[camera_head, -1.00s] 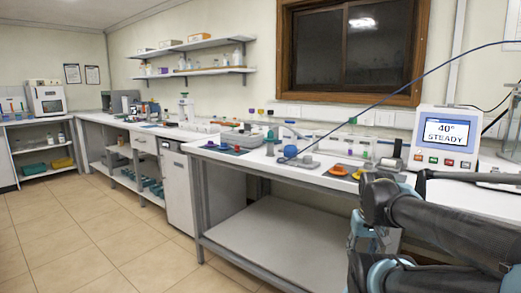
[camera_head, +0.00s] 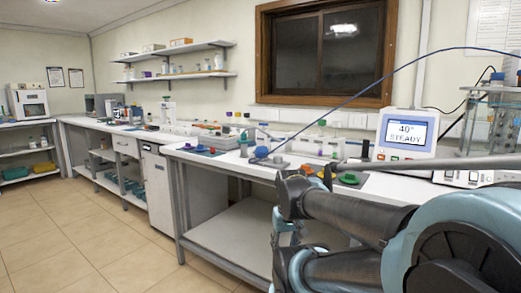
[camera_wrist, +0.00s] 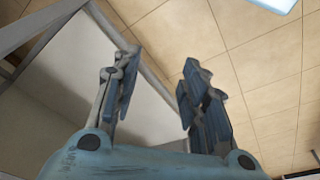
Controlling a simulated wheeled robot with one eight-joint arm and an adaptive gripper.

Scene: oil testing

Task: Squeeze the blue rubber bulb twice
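The blue rubber bulb (camera_head: 262,152) is a small round ball on the white bench in the head view, with a thin blue line rising from near it to the upper right. My gripper (camera_wrist: 156,62) shows in the wrist view with its two fingers well apart and nothing between them. It faces the tiled floor and the bench's lower shelf. The bulb is not in the wrist view. In the head view my arm is in front of the bench, to the right of the bulb and nearer the camera; its fingers cannot be made out there.
A monitor reading "40° STEADY" (camera_head: 408,132) stands on the bench to the right. The floor (camera_head: 110,238) in front is clear.

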